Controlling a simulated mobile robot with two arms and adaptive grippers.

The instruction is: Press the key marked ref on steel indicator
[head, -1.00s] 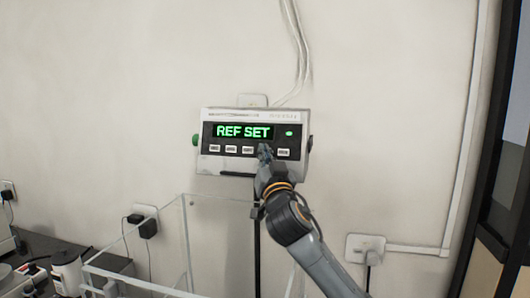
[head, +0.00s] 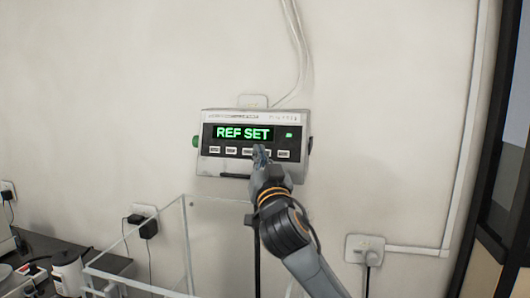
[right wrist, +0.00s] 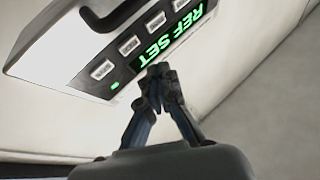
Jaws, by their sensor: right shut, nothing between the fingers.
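The steel indicator (head: 222,166) is a grey box on the wall, with a black front panel and a row of several pale keys. Its display (head: 243,133) reads REF SET in green. The key labels are too small to read. My right gripper (head: 260,150) is shut and empty, with its tips in front of the key row, right of the third key from the left. In the right wrist view the shut tips (right wrist: 158,72) overlap the panel's edge beside the display (right wrist: 172,38); contact cannot be told. My left gripper is not in view.
A clear-walled box frame (head: 187,240) stands below the indicator. A dark counter (head: 92,262) with a white container (head: 68,272) is at the lower left. Wall sockets (head: 365,248) with plugs flank the area.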

